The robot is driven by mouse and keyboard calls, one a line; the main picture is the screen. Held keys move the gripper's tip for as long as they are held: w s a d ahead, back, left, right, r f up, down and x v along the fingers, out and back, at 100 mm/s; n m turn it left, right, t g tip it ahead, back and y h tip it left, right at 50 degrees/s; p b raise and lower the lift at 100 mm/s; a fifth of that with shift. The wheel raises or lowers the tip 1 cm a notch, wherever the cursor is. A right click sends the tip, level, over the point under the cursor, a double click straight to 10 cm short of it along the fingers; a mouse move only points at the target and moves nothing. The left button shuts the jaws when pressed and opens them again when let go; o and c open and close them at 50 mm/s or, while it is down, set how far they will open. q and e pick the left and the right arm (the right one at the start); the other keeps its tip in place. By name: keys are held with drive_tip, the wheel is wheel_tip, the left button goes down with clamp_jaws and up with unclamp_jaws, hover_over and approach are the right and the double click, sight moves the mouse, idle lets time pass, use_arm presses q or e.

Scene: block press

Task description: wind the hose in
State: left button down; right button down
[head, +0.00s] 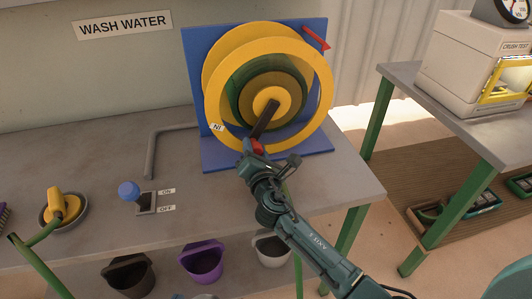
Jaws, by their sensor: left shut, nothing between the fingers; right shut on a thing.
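A yellow hose reel (318,100) stands upright on a blue stand (195,70) on the grey bench. Dark green hose (243,92) is wound on its drum. A dark crank arm (265,119) points down and slightly left from the yellow hub. My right gripper (256,152) is shut on the red crank handle (257,145) at the crank's lower end, hiding part of it. My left gripper is not in view.
A blue-knobbed lever (129,190) stands by ON/OFF labels, left of the reel. A grey pipe (151,155) rises behind it. Several buckets (202,262) sit below the bench. A second table (445,102) with a press (475,65) is at right.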

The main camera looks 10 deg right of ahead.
sight(235, 128)
drive_tip(key=a+r+m, duration=0.2)
drive_tip(key=m, duration=0.1)
drive_tip(key=shift+a+r, duration=0.15)
drive_tip(key=shift+a, duration=0.2)
drive_tip(key=shift+a+r+m, duration=0.4)
drive_tip(key=shift+r+m, duration=0.15)
drive_tip(key=shift+m, duration=0.2)
drive_tip(key=shift+a+r+m, duration=0.35)
drive_tip(key=shift+r+m, duration=0.15)
drive_tip(key=shift+m, duration=0.25)
drive_tip(key=c, duration=1)
unclamp_jaws()
drive_tip(key=shift+o, duration=0.2)
drive_tip(key=shift+s+p, duration=0.15)
drive_tip(key=shift+p, duration=0.2)
